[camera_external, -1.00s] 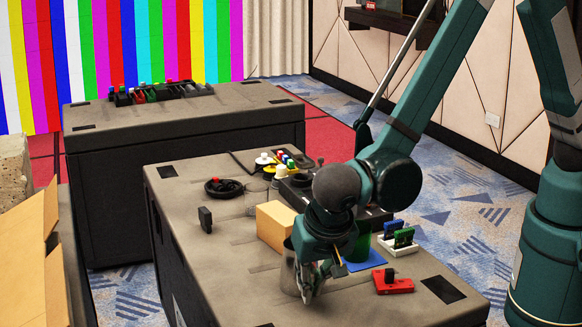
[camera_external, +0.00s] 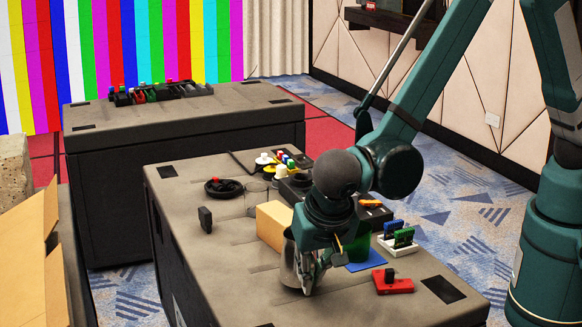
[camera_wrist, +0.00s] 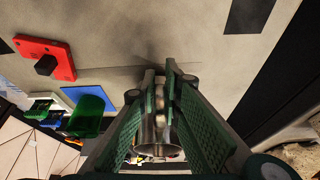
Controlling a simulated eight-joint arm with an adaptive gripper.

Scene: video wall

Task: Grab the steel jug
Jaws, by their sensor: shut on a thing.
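The steel jug (camera_external: 289,266) stands on the near case top in the external view, partly hidden behind my gripper (camera_external: 308,284). It looks like a shiny grey metal vessel. In the wrist view the jug (camera_wrist: 150,130) shows as a metallic curved shape between the green finger pads. My gripper (camera_wrist: 160,78) is shut on the jug, with its fingers on either side of part of it. Whether the jug's base touches the case top cannot be seen clearly.
A cardboard-coloured block (camera_external: 273,224) stands just behind the jug. A blue pad (camera_external: 368,261), a green cup (camera_external: 357,246) and a red block with a black knob (camera_external: 393,284) lie to the right. The case's front left top is clear.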

